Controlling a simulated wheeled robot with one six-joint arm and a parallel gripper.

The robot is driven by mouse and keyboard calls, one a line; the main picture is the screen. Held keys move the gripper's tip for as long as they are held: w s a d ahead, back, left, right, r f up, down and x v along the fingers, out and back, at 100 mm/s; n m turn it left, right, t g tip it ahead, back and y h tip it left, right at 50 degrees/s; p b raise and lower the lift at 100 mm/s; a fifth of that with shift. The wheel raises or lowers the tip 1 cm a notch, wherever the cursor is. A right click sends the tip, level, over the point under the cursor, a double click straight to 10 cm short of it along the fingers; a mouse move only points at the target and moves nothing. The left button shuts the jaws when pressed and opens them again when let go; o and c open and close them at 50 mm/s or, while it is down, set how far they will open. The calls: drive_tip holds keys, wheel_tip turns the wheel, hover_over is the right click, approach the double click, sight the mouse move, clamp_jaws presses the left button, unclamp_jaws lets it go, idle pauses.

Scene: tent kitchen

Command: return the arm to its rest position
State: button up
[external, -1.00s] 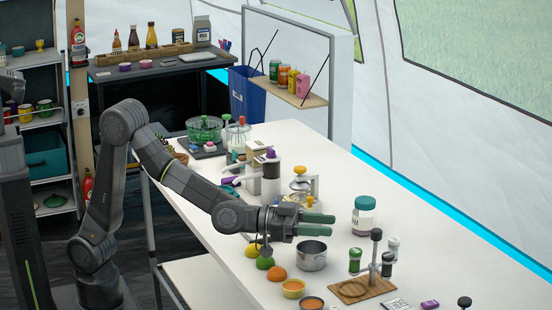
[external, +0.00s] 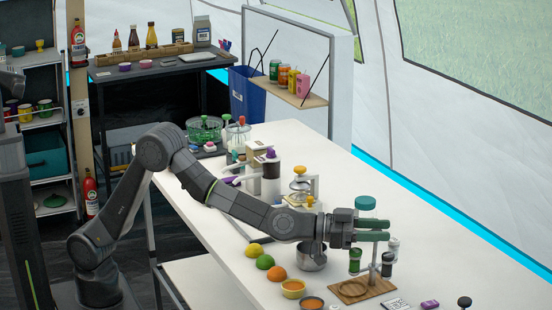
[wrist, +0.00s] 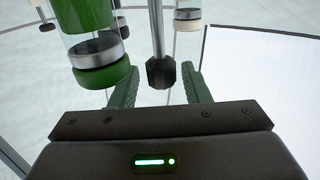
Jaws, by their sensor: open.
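My gripper (external: 388,230) is open, with its two green fingers pointing right above the white table (external: 262,290). In the external view the fingers overlap the top of a metal post (external: 373,268) on a wooden stand (external: 350,290). The wrist view shows the post's dark knob (wrist: 160,72) framed between the open fingers (wrist: 160,92); I cannot tell whether it is between them or beyond. Nothing is visibly gripped. My arm stretches out from the left over the table.
The jar with a teal lid (external: 365,202) is partly hidden behind my gripper.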

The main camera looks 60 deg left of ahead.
drive_tip(key=shift+r+n+y+p, duration=0.15)
drive_tip(key=shift+n+y+p, duration=0.2)
drive_tip(key=shift+p, duration=0.45)
drive_tip(key=shift+n+t+y+p, duration=0.35)
drive_tip(key=shift+t+y+p, duration=0.1)
drive_tip(key=shift+p, duration=0.45)
drive_tip(key=shift+n+t+y+p, duration=0.55)
drive_tip(key=shift+n+y+p, duration=0.15)
drive_tip(key=shift+y+p, duration=0.35)
drive_tip(key=shift+s+a+f+n+y+p, duration=0.15)
drive_tip(key=shift+n+y, duration=0.1)
drive_tip(key=shift+y, duration=0.2)
drive_tip(key=shift+d+f+n+y+p, duration=0.15)
drive_tip(key=shift+n+y, duration=0.1)
drive_tip(key=shift+y, duration=0.15)
drive_tip(key=r+v, duration=0.3)
drive_tip(key=v, duration=1)
drive_tip(key=shift+s+a+p, duration=0.2)
drive_tip(key=shift+p, duration=0.25)
